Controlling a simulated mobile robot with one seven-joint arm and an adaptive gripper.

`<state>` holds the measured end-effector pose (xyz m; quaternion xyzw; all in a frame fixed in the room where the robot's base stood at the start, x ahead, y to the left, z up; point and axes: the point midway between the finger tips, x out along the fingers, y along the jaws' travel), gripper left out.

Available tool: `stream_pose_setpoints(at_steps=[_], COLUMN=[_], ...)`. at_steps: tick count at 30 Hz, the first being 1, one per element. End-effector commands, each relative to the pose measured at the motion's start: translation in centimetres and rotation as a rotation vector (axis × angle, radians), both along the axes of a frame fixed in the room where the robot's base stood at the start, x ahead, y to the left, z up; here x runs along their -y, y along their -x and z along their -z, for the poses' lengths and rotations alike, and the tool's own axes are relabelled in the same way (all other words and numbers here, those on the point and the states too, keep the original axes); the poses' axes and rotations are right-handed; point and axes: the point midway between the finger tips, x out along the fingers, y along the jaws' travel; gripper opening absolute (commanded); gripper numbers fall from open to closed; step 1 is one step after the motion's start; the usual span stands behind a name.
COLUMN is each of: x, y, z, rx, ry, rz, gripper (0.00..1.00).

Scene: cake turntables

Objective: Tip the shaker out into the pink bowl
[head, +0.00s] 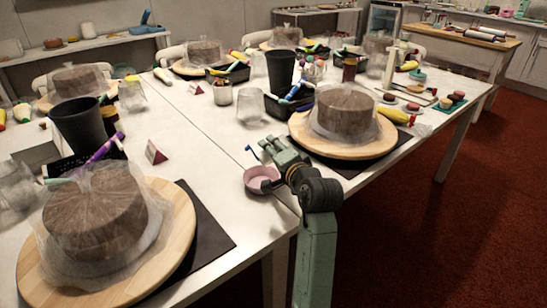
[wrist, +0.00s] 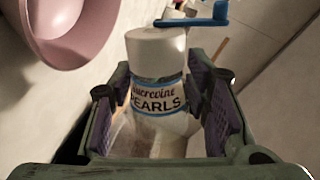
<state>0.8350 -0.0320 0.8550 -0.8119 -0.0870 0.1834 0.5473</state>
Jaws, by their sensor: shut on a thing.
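My gripper (head: 276,154) is shut on the shaker (wrist: 155,58), a white-capped container with a blue-edged label reading "PEARLS" in the wrist view. The purple-padded fingers lie on both sides of it. In the head view I cannot make out the shaker, as my gripper hides it. The pink bowl (head: 262,187) sits on the white table near its front edge, just below and beside my gripper. The bowl also shows at the upper left of the wrist view (wrist: 75,52), apart from the shaker. Its inside is only partly visible.
A blue-ended tool (head: 248,149) lies close to my gripper; a blue piece (wrist: 192,22) crosses near the shaker's cap. Wrapped cakes on wooden turntables stand at right (head: 345,149) and front left (head: 180,235). A red sign (head: 155,153) stands left on fairly clear table.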

Motion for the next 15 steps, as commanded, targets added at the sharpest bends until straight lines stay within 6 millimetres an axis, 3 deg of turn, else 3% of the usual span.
stream_pose_setpoints(at_steps=[3, 7, 15], x=[0.9, -0.1, -0.1], y=[-0.4, 0.1, 0.0], z=[-0.5, 0.1, 0.0], rx=[0.003, 0.002, 0.008], ry=[0.002, 0.000, 0.011], rz=[0.002, -0.002, 0.000], gripper=[0.09, 0.09, 0.09])
